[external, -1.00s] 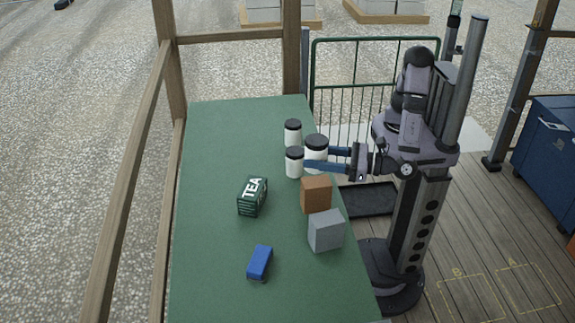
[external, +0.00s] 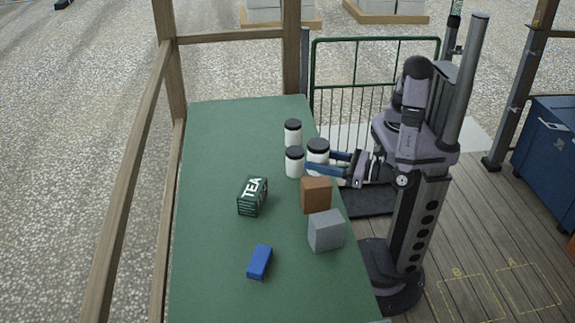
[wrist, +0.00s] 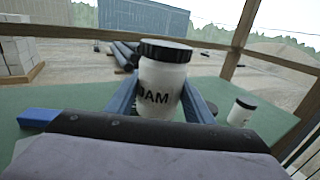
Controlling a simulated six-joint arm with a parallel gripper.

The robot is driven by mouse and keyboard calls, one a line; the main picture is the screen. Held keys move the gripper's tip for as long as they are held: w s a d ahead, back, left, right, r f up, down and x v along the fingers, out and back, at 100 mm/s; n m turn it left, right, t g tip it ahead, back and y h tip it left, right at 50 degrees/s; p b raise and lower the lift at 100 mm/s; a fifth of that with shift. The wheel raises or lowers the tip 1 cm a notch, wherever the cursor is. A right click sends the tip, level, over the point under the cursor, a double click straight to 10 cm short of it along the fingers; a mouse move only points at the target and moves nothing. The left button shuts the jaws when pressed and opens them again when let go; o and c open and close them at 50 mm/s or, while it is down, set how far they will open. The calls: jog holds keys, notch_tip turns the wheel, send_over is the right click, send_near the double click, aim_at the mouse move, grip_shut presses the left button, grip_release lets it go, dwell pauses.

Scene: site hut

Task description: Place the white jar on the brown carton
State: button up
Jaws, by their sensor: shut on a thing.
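The white jar (external: 318,154) with a black lid is held between the blue fingers of my gripper (external: 322,168). In the wrist view the jar (wrist: 161,84) is upright or slightly tilted, with "JAM" lettering, and my gripper (wrist: 163,100) has a finger on each side of it. The brown carton (external: 316,195) stands on the table's right side, just nearer the camera than the held jar. Its top is bare. I cannot tell exactly how high the jar is above the table.
Two similar jars (external: 293,133) (external: 294,162) stand left of the held jar. A grey box (external: 326,231) is close beside the carton. A green tea tin (external: 252,196) and a blue block (external: 260,262) lie on the green table (external: 215,270), which has free room at left.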

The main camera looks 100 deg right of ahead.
jog(key=shift+f, duration=2.1)
jog(key=o, duration=1.3)
jog(key=shift+f, duration=0.15)
jog(key=shift+s, duration=0.1)
jog(key=b+v, duration=0.3)
jog(key=v, duration=0.9)
jog(key=shift+r, duration=0.25)
